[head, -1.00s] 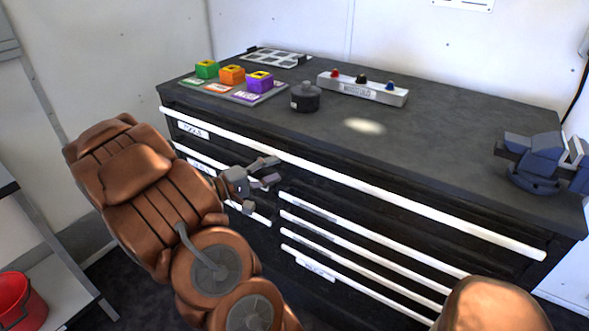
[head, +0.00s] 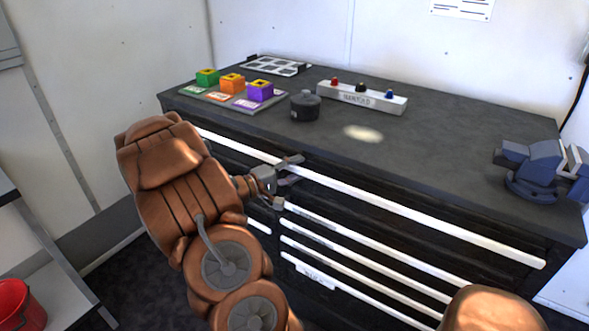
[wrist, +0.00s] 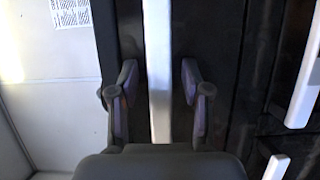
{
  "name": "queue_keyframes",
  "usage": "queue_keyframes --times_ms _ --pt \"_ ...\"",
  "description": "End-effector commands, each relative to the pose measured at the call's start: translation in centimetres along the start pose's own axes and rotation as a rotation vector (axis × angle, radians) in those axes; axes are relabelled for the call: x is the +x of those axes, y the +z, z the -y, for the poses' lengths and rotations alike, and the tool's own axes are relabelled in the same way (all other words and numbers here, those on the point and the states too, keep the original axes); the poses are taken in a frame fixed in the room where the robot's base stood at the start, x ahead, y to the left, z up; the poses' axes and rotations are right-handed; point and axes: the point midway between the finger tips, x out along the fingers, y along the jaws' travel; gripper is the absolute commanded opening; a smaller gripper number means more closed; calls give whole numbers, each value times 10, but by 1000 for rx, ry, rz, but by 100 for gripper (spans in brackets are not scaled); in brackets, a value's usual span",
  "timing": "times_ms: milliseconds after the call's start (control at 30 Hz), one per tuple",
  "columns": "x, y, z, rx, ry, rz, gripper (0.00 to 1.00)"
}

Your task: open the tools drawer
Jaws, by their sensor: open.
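The tools drawer is the wide top drawer of the dark workbench cabinet (head: 440,265). Its long white bar handle (head: 400,207) runs along the front, and the drawer looks closed. Its label is hidden behind my arm in the head view. My gripper (head: 291,171) is open at the handle, left of the bar's middle. In the wrist view, the white handle (wrist: 158,50) passes between the two open fingers of my gripper (wrist: 158,85).
Lower drawers with white handles (head: 360,262) lie below. The worktop holds colored blocks on a tray (head: 240,104), a dark round pot (head: 305,105), a box with colored knobs (head: 360,96) and a blue vise (head: 540,165). A shelf with a red bucket (head: 18,305) stands at left.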

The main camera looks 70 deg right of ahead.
Motion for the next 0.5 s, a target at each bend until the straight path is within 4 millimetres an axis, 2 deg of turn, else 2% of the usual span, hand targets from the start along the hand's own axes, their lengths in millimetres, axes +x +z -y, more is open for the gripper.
queue_keyframes --times_ms 200,500 --pt "0 0 0 0 0 0 47" --pt "0 0 0 0 -1 0 16"
